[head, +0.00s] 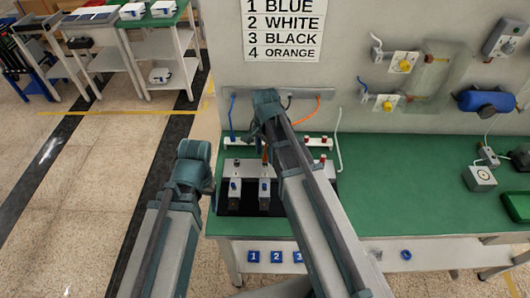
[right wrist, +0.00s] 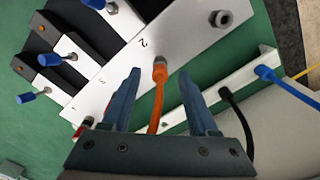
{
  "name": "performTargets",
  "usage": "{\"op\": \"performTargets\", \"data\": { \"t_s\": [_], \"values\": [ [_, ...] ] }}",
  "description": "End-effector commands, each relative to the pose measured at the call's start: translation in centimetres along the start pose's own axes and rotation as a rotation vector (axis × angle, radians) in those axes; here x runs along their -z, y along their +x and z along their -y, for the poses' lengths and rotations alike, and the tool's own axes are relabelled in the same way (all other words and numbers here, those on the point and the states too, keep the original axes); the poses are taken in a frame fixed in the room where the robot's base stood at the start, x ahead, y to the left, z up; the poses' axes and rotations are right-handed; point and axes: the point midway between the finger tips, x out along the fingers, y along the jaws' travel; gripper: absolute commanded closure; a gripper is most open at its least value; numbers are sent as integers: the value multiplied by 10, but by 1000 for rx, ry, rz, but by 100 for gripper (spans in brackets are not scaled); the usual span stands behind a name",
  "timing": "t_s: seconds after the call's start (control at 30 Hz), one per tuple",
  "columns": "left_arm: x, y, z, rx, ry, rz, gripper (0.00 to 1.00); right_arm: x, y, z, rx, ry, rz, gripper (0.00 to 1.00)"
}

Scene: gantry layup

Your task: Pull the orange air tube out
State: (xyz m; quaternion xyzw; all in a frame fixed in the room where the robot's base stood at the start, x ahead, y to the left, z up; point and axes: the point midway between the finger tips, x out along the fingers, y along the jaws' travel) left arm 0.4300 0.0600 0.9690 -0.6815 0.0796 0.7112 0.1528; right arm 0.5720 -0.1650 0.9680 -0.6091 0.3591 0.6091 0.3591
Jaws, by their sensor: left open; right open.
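The orange air tube (head: 303,119) comes off the wall strip in the head view and passes behind my right arm. My left gripper (head: 211,198) is open and empty at the bench's left edge.
Blue (right wrist: 286,87) and black (right wrist: 234,115) tubes hang at the white rail beside the manifold. Switches with blue levers (head: 235,187) stand in front. A number list hangs on the wall.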

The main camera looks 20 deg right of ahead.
Motion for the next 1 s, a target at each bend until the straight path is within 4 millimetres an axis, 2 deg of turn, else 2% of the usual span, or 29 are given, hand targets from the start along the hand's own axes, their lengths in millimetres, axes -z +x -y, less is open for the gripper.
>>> {"op": "performTargets", "data": {
  "t_s": [0.03, 0.07, 0.33, 0.5, 0.53, 0.63, 1.0],
  "values": [
    [0, 0, 0, 0, 0, 0, 30, 0, 0, 0, 0, 0, 0, 46],
    [0, 0, 0, 0, 0, 0, 30, 0, 0, 0, 0, 0, 0, 51],
    [0, 0, 0, 0, 0, 0, 30, 0, 0, 0, 0, 0, 0, 100],
    [0, 0, 0, 0, 0, 0, 30, 0, 0, 0, 0, 0, 0, 100],
    [0, 0, 0, 0, 0, 0, 30, 0, 0, 0, 0, 0, 0, 82],
    [0, 0, 0, 0, 0, 0, 30, 0, 0, 0, 0, 0, 0, 100],
    [0, 0, 0, 0, 0, 0, 30, 0, 0, 0, 0, 0, 0, 100]
  ]
}}
